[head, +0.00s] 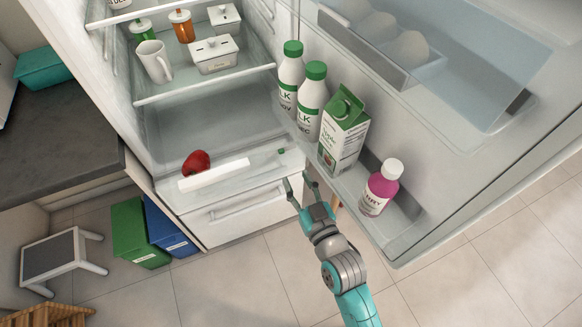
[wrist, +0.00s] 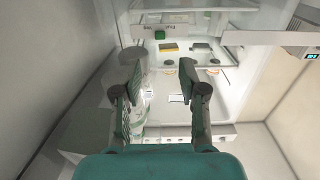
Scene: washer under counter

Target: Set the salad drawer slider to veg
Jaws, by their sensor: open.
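The salad drawer (head: 243,209) is the pale, closed front at the bottom of the open fridge, with a long handle. A small green slider (head: 281,151) sits near the right end of the ledge above it. In the wrist view the green slider (wrist: 160,34) shows beyond the fingertips, under small lettering that looks upside down; I cannot tell surely which setting it is at. My gripper (head: 297,184) is open and empty, in front of the drawer's right end and apart from the slider. The fingers also show in the wrist view (wrist: 160,72).
The open door at right holds milk bottles (head: 312,100), a juice carton (head: 343,130) and a pink bottle (head: 381,187) close to my arm. A red pepper (head: 196,161) lies above the drawer. Green (head: 140,232) and blue (head: 170,228) bins stand left. Floor in front is clear.

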